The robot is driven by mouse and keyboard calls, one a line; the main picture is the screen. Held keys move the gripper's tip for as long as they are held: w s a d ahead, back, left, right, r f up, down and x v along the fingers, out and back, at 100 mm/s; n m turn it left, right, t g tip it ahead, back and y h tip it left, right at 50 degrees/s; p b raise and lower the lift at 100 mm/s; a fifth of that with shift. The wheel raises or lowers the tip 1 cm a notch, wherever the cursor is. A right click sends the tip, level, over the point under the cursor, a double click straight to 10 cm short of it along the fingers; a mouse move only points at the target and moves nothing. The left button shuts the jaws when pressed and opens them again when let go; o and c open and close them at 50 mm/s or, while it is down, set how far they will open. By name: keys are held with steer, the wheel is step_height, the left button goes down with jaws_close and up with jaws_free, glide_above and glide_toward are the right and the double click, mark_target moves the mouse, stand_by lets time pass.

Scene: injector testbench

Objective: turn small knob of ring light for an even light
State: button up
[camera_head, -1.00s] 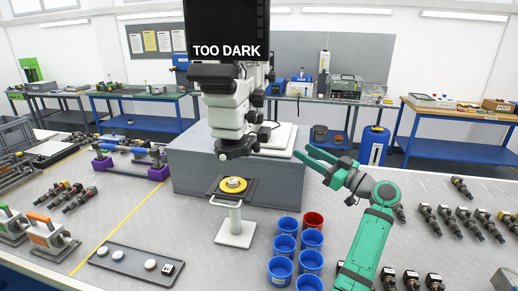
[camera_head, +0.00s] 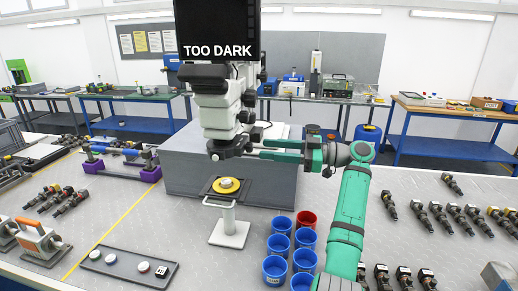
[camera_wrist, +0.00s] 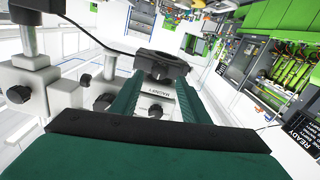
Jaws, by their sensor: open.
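The ring light (camera_head: 226,149) is a black ring under the grey microscope head in the head view. In the wrist view the black ring (camera_wrist: 160,62) lies just beyond my fingertips, with a small dark knob (camera_wrist: 158,73) on its near side. My gripper (camera_head: 262,149) comes in from the right, level with the ring light. Its green fingers also show in the wrist view (camera_wrist: 158,80). They are open, one on each side of the small knob's line; I cannot tell whether they touch it. The screen (camera_head: 217,30) reads "TOO DARK".
A grey block (camera_head: 185,170) stands behind the microscope. A white stand with a yellow ring (camera_head: 227,186) is below the ring light. Several blue cups (camera_head: 275,269) and a red cup (camera_head: 306,219) stand below my arm. Larger knobs (camera_wrist: 103,103) show on the microscope.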

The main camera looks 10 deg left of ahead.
mark_target(249, 147)
steer(key=shift+a, duration=2)
steer(key=c, duration=1.1)
steer(key=shift+o, duration=0.2)
steer(key=shift+m, duration=4.3)
steer(key=shift+r, duration=0.1)
